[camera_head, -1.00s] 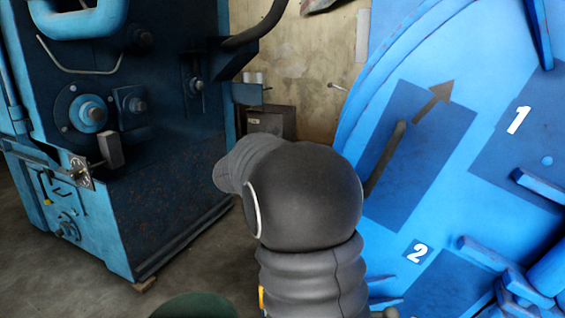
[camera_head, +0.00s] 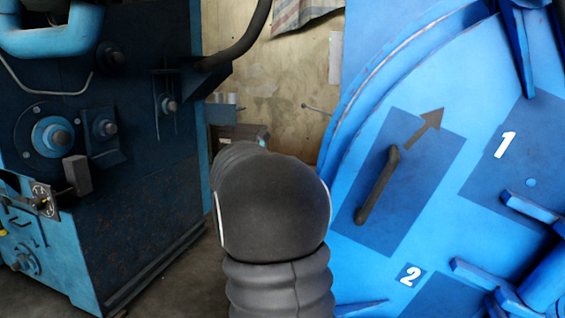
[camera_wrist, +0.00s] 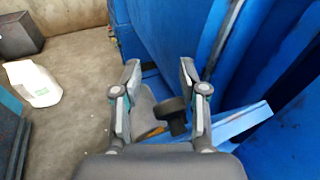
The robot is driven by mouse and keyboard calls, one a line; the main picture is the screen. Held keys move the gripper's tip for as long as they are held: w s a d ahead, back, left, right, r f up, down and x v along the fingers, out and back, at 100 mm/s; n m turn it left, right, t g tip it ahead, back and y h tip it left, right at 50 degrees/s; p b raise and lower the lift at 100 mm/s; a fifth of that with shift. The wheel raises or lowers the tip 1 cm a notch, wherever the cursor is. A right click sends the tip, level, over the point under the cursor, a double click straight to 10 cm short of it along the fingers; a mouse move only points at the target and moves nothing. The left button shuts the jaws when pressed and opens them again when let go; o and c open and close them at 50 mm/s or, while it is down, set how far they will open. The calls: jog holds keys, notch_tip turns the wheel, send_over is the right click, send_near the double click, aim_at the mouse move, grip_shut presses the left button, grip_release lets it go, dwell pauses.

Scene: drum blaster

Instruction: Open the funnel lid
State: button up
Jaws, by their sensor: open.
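The big round blue machine face (camera_head: 480,60) fills the right of the head view. It has darker blue panels marked 1 and 2, an arrow, and a dark bar handle (camera_head: 377,187) on the upper panel. I cannot tell which part is the funnel lid. My gripper (camera_wrist: 157,75) is open in the wrist view, with its fingers apart. A grey piece with a black knob (camera_wrist: 172,112) shows between and beyond the fingers, beside a blue beam. I cannot tell whether anything touches. In the head view my dark arm hides the gripper.
A dark blue machine (camera_head: 120,200) with knobs and pipes stands at the left of the head view. A white container (camera_wrist: 33,83) and a dark box (camera_wrist: 18,35) are on the floor in the wrist view. Bare concrete floor lies between them and the blue machine.

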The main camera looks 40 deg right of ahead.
notch_tip(320, 180, down, 2)
jog(key=shift+d+f, duration=0.1)
jog(key=shift+d, duration=0.05)
jog(key=shift+w+d+r+p, duration=0.15)
jog(key=shift+d+r+p, duration=0.5)
jog(key=shift+d+r, duration=0.15)
jog(key=shift+d+y, duration=0.15)
jog(key=shift+y, duration=0.15)
jog(key=w+a+r, duration=0.2)
jog(key=a+r, duration=0.5)
jog(key=r, duration=0.4)
jog(key=shift+w+a+r, duration=0.2)
jog(key=shift+w+r, duration=0.1)
jog(key=shift+r, duration=0.05)
dwell(0.6)
